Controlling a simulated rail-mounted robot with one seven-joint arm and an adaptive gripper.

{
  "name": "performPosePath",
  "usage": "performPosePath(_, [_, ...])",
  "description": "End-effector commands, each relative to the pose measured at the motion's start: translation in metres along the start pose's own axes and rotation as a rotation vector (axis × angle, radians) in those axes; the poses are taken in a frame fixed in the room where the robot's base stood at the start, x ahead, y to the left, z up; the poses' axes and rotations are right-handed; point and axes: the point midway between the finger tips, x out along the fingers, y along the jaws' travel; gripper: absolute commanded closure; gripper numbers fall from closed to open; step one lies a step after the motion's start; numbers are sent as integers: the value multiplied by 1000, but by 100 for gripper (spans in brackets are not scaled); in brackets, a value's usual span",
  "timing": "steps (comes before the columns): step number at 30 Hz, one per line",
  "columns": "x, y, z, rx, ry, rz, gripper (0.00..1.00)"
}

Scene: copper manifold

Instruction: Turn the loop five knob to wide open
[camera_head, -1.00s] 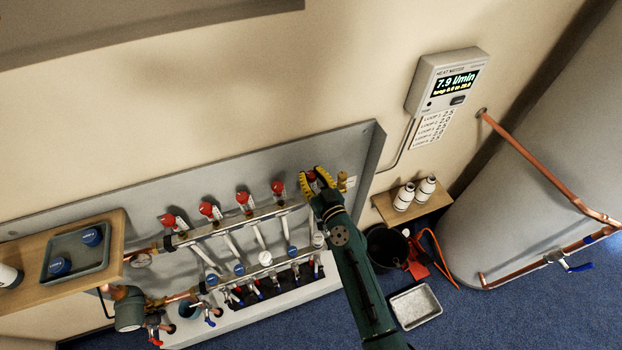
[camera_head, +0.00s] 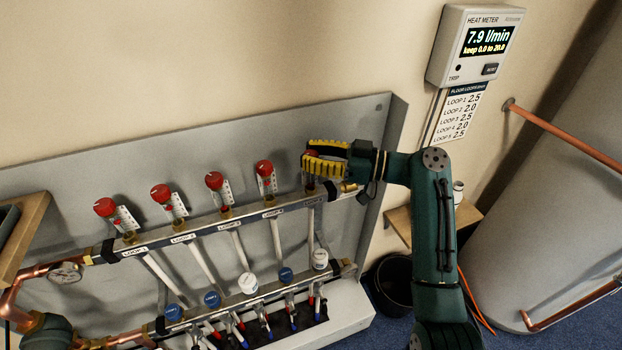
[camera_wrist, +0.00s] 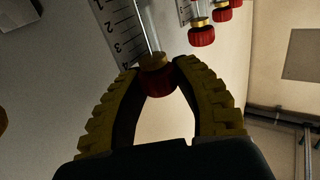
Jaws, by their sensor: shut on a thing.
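The loop five knob is the rightmost red knob (camera_head: 309,156) on the upper manifold bar (camera_head: 224,222), and yellow fingers partly hide it in the head view. My gripper (camera_head: 306,161) reaches it from the right. In the wrist view the red knob (camera_wrist: 158,84) with its brass collar sits between the tips of my two yellow fingers (camera_wrist: 157,72), which are closed on its sides. A clear gauge tube with a numbered scale (camera_wrist: 122,30) rises beyond the knob. The float reading is too dark to make out.
Several other red knobs stand in a row to the left, the nearest being the loop four knob (camera_head: 264,168). White and blue caps line the lower bar, one white cap (camera_head: 320,259) below my gripper. The heat meter (camera_head: 474,45) reads 7.9 l/min. A black bucket (camera_head: 392,284) stands below right.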

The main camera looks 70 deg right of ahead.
Motion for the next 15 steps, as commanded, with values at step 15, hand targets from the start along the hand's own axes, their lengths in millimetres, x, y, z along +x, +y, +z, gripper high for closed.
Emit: performPosePath(15, [0,0,1,0,1,-269,100])
